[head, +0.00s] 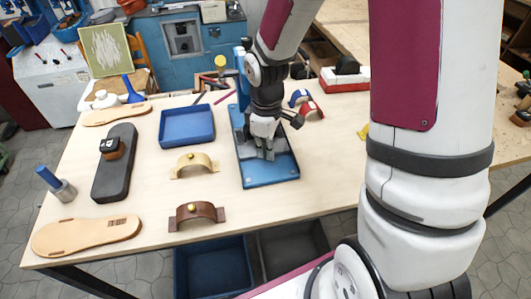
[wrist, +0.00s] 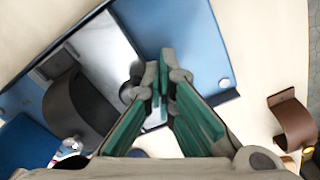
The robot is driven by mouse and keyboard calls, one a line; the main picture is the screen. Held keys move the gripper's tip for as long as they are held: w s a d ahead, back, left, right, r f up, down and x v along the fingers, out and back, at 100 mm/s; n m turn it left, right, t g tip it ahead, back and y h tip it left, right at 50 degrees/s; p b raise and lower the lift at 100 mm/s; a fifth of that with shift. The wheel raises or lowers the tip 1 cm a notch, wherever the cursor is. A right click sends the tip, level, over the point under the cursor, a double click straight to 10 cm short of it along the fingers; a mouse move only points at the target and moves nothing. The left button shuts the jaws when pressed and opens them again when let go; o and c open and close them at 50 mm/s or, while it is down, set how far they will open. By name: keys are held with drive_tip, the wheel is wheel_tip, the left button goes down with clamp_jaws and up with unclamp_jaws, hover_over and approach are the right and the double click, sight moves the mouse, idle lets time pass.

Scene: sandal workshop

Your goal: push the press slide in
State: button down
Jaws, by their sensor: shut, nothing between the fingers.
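The press (head: 285,172) has a blue base plate and a blue upright at its back, and stands mid-table in the head view. In the wrist view its blue base (wrist: 195,35) carries a silver plate that looks like the slide (wrist: 108,48), with a dark curved piece (wrist: 70,108) on it. My gripper (head: 264,156) is over the front half of the press, pointing down. Its green-padded fingers (wrist: 161,60) are shut and empty, close to the slide's edge; I cannot tell whether they touch it. My wrist hides much of the press in the head view.
Left of the press are a blue tray (head: 163,130), a tan strap (head: 194,166) and a brown strap (head: 197,214). Red and blue straps (head: 311,110) lie to its right. A dark sole with a block (head: 119,174) lies further left. Table in front of the press is clear.

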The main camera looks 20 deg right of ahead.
drive_tip(key=shift+w+d+b, duration=0.2)
drive_tip(key=shift+w+b, duration=0.05)
drive_tip(key=shift+w, duration=0.7)
drive_tip(key=shift+w+d+b, duration=0.2)
drive_tip(key=shift+w+b, duration=0.05)
drive_tip(key=shift+w, duration=0.75)
drive_tip(key=shift+w+d+b, duration=0.2)
drive_tip(key=shift+w+b, duration=0.05)
drive_tip(key=shift+w, duration=0.7)
drive_tip(key=shift+s+r+p, duration=0.15)
drive_tip(key=shift+r+p, duration=0.35)
drive_tip(key=shift+r, duration=0.25)
drive_tip(key=shift+s+r+p, duration=0.1)
drive_tip(key=shift+r+p, duration=0.4)
drive_tip(key=shift+r, duration=0.2)
drive_tip(key=shift+s+a+r+p, duration=0.15)
drive_tip(key=shift+r+p, duration=0.9)
drive_tip(key=shift+r, duration=1)
